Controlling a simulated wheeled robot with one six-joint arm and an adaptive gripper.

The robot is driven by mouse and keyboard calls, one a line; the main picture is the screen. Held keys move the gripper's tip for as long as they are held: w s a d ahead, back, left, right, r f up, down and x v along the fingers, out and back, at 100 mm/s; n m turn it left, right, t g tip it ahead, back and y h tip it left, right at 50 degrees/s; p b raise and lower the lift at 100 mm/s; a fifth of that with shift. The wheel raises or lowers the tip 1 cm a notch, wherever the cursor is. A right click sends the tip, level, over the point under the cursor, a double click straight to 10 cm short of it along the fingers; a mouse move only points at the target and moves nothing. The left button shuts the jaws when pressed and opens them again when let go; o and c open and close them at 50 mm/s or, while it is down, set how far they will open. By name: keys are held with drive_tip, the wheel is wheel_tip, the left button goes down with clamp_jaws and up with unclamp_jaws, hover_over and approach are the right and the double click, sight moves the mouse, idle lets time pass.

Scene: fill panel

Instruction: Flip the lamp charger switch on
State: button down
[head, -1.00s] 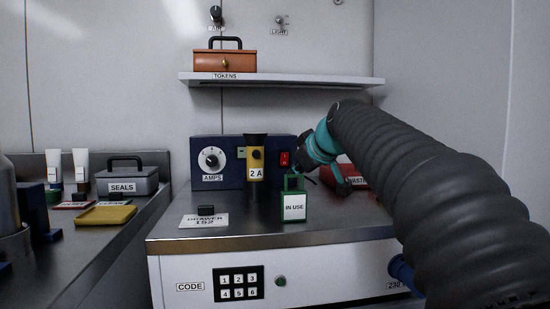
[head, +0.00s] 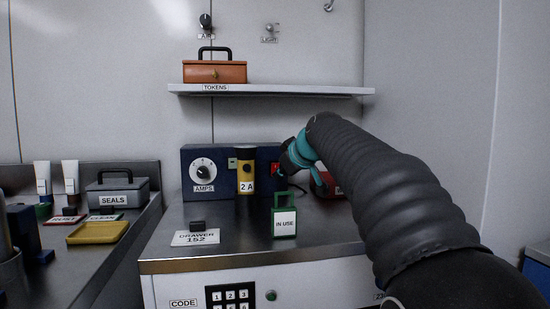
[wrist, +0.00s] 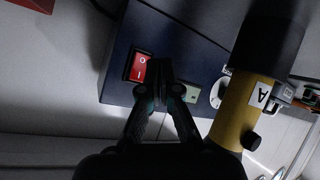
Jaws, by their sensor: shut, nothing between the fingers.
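The lamp charger is a dark blue box (head: 222,168) at the back of the counter. It carries an AMPS dial (head: 203,171) and a red rocker switch (head: 276,168) on its right side. In the wrist view the switch (wrist: 139,68) shows O and I marks; I cannot tell which side is pressed. A yellow and black lamp (head: 245,172) marked 2 A stands upright at the charger's front. My gripper (head: 284,169) is at the charger's right end, by the switch. In the wrist view its fingers (wrist: 159,72) are together and empty, just beside the switch; contact is unclear.
A green IN USE tag (head: 285,222) stands on the counter in front of my gripper. A red box (head: 326,187) is partly hidden behind my arm. A shelf (head: 270,90) with an orange TOKENS box (head: 215,72) hangs above.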

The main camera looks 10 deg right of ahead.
sight(273, 172)
drive_tip(key=shift+w+r+p, duration=0.15)
drive_tip(key=shift+w+p, duration=0.2)
drive_tip(key=shift+w, duration=0.3)
drive_tip(key=shift+w+r+p, duration=0.15)
drive_tip(key=shift+w+p, duration=0.15)
drive_tip(key=shift+w, duration=0.35)
drive_tip(key=shift+w, duration=0.15)
idle(0.5)
drive_tip(key=shift+w+r, duration=0.1)
drive_tip(key=shift+w, duration=0.15)
drive_tip(key=shift+w, duration=0.35)
idle(0.6)
drive_tip(key=shift+s, duration=0.15)
drive_tip(key=shift+s+b, duration=0.45)
drive_tip(key=shift+s, duration=0.2)
